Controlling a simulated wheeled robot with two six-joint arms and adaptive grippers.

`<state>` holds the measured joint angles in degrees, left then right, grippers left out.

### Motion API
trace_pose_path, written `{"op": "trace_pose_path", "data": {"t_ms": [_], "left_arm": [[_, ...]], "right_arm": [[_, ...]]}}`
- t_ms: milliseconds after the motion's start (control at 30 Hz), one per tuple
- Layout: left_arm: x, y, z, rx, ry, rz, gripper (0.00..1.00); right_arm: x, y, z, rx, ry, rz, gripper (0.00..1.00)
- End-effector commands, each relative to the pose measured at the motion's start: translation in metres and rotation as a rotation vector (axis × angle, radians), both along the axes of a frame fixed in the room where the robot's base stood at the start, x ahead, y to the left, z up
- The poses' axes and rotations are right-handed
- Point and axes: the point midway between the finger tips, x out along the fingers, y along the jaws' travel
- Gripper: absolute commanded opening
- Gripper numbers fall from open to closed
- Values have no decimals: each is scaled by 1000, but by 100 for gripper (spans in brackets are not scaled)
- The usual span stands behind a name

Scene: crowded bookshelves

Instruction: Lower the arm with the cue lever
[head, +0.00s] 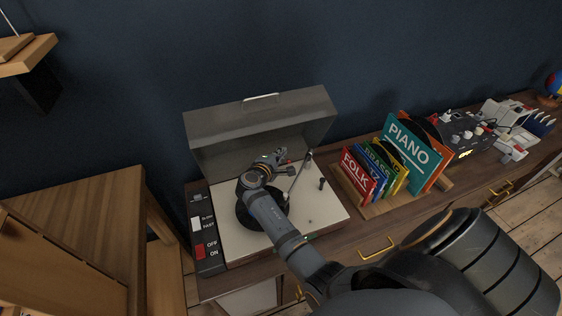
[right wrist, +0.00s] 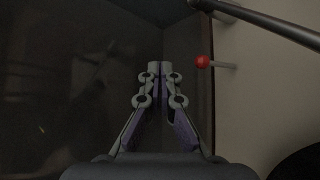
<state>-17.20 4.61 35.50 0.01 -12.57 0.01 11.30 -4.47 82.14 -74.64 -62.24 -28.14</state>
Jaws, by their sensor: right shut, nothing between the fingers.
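The record player has a pale deck (head: 318,207) and a raised grey lid (head: 262,118). My right arm reaches across it and hides part of the dark platter (head: 246,217). The thin metal tonearm (head: 297,180) lies right of my wrist; a rod that looks like it crosses the upper right of the right wrist view (right wrist: 268,22). The cue lever's red knob (right wrist: 202,62) is on a short pale stem, just right of and apart from my right gripper's fingertips. My right gripper (right wrist: 160,70) is shut and empty, near the deck's back edge. My left gripper is not seen.
The raised lid stands close behind my gripper. A switch panel (head: 205,230) runs along the deck's left side. A rack of records (head: 375,170) stands to the right, with a mixer (head: 463,132) beyond it. The deck's front right is mostly clear.

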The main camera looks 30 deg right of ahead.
Motion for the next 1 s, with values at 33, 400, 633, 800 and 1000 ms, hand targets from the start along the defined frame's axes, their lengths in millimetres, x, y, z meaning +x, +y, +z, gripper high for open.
{"op": "trace_pose_path", "data": {"t_ms": [33, 400, 633, 800, 1000], "left_arm": [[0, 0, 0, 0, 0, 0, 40], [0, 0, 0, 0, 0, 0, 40], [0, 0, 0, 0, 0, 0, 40], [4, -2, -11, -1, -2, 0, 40], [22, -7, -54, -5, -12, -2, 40]], "right_arm": [[0, 0, 11, 1, -4, -1, 0], [-1, 0, 49, 1, 1, 0, 0], [-1, 0, 50, 0, 1, 0, 0], [5, 2, 34, 15, 1, -35, 0], [26, 18, -26, 57, -26, -238, 0]]}}
